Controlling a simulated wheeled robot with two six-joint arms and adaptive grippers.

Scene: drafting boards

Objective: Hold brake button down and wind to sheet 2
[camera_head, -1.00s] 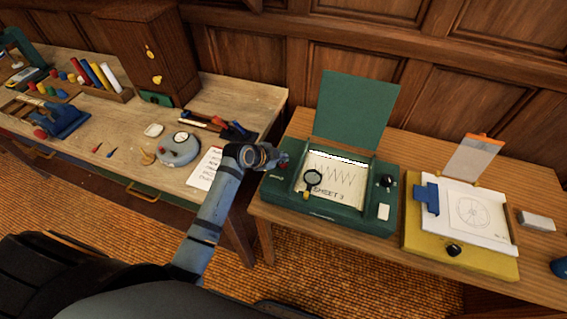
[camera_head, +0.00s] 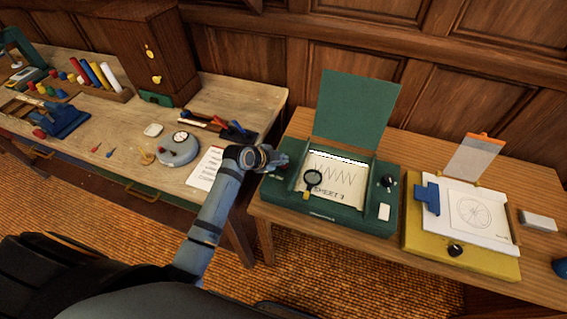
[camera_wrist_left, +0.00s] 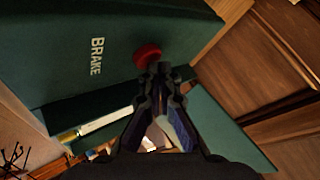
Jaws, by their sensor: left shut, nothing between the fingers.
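The green box (camera_head: 322,213) stands on the right table with its lid (camera_head: 357,112) raised. Its window shows a paper sheet (camera_head: 340,172) with a zigzag line and the word SHEET; the number is too small to read surely. A black winding knob (camera_head: 388,181) is at the right of the window. My left gripper (camera_head: 280,162) is at the box's left side, shut and empty. In the left wrist view, the red brake button (camera_wrist_left: 147,55) sits beside the word BRAKE, at the tips of the shut left gripper (camera_wrist_left: 160,70); whether they touch is unclear. My right gripper is out of view.
A yellow board (camera_head: 470,258) with a drawing stands to the right. The left table (camera_head: 120,120) holds a round grey dial (camera_head: 179,148), a white card (camera_head: 205,169) and a wooden cabinet (camera_head: 150,50). A gap separates the tables.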

